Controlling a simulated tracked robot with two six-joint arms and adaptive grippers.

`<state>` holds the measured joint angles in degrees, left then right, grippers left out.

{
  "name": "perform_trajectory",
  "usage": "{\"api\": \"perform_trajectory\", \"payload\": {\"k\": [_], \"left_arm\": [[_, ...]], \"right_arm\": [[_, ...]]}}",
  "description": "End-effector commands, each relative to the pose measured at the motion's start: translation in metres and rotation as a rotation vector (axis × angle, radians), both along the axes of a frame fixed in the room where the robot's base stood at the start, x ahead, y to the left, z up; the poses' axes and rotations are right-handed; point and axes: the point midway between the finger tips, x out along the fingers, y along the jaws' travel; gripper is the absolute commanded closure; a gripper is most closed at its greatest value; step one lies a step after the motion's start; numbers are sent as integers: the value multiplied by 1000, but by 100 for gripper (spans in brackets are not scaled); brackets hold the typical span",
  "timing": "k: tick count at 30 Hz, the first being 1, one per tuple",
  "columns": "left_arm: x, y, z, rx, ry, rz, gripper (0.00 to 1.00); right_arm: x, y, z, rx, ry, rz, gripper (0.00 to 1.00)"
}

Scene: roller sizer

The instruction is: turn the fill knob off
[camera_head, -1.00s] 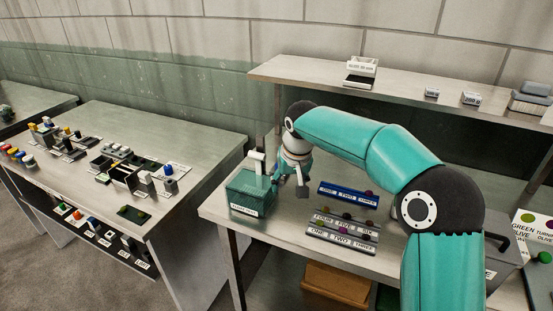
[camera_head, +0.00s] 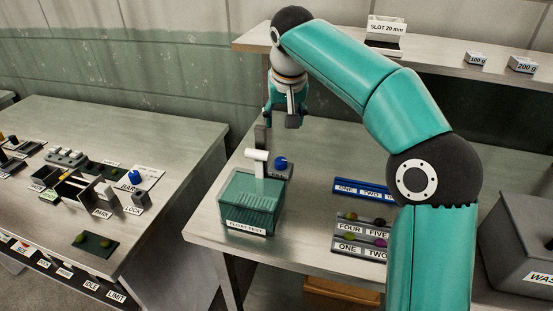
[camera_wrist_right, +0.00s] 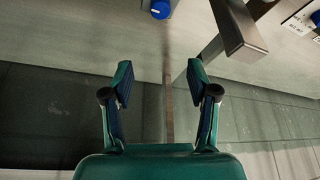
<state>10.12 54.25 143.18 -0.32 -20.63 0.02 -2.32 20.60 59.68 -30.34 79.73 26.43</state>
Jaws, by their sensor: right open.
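A blue knob (camera_head: 281,163) sits on a small grey block beside the teal FLOAT TEST tank (camera_head: 250,203), on the right-hand bench. I take it as the fill knob; its label is not readable. A white spout (camera_head: 257,156) stands over the tank's back edge. My right gripper (camera_head: 282,121) hangs above and behind the knob, open and empty, apart from it. In the right wrist view the open fingers (camera_wrist_right: 160,78) point up the picture, and a blue knob (camera_wrist_right: 160,9) shows at the top edge beyond them. My left gripper is out of view.
A grey post (camera_head: 260,138) rises behind the spout, close to my right gripper. A blue rack (camera_head: 361,189) and labelled trays (camera_head: 360,228) lie right of the tank. A shelf (camera_head: 440,67) runs along the back. Another bench (camera_head: 180,135) stands at left.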

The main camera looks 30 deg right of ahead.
Motion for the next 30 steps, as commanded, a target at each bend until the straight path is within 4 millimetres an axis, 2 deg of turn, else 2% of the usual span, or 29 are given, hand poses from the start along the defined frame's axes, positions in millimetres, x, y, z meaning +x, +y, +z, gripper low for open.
{"api": "perform_trajectory", "payload": {"k": [5,12,18,24,30], "left_arm": [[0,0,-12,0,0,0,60],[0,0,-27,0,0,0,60],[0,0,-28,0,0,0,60],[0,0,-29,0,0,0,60],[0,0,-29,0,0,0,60]], "right_arm": [[2,3,-28,0,2,6,41],[2,5,-80,1,4,10,41],[18,-2,-114,0,3,10,41],[27,-6,-136,1,2,11,41],[30,-7,-142,1,0,11,41]]}}
